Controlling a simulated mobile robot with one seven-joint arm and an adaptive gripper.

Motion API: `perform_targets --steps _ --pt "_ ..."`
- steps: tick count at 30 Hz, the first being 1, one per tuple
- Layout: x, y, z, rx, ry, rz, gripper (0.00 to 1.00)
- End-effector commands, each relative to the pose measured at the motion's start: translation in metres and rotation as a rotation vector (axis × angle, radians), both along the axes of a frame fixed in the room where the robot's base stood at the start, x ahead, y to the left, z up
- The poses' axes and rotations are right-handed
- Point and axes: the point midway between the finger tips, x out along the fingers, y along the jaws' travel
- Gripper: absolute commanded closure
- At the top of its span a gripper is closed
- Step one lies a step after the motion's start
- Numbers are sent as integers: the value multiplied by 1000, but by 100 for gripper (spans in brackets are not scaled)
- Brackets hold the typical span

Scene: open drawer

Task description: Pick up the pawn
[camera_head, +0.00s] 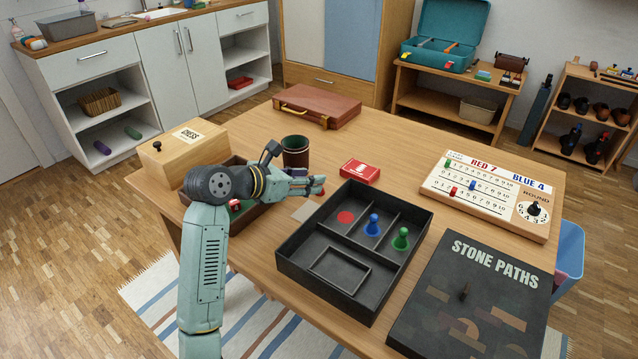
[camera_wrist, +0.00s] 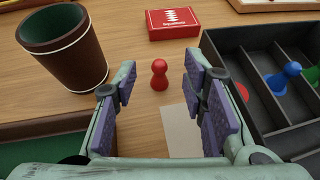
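A red pawn (camera_wrist: 160,75) stands upright on the wooden table in the wrist view. In the head view it is mostly hidden by my gripper (camera_head: 314,184). In the wrist view my gripper (camera_wrist: 161,84) is open, with one purple-padded finger on each side of the pawn in the picture and gaps to both. I cannot tell how far it reaches down around the pawn.
A dark dice cup (camera_wrist: 62,52) stands left of the red pawn, behind a green-lined tray (camera_wrist: 40,130). A red card box (camera_wrist: 172,24) lies beyond it. A pale card (camera_wrist: 180,132) lies nearer. The black tray's wall is close on the right.

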Motion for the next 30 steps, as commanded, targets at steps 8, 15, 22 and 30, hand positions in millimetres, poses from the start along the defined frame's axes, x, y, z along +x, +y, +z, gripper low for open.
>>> perform_targets --steps 8,15,22,30 --pt "12 -14 -11 -3 3 -1 61" --pt "30 -34 -29 -1 1 0 61" --pt "31 -34 -31 0 0 0 63" --pt "31 -34 -31 0 0 1 81"
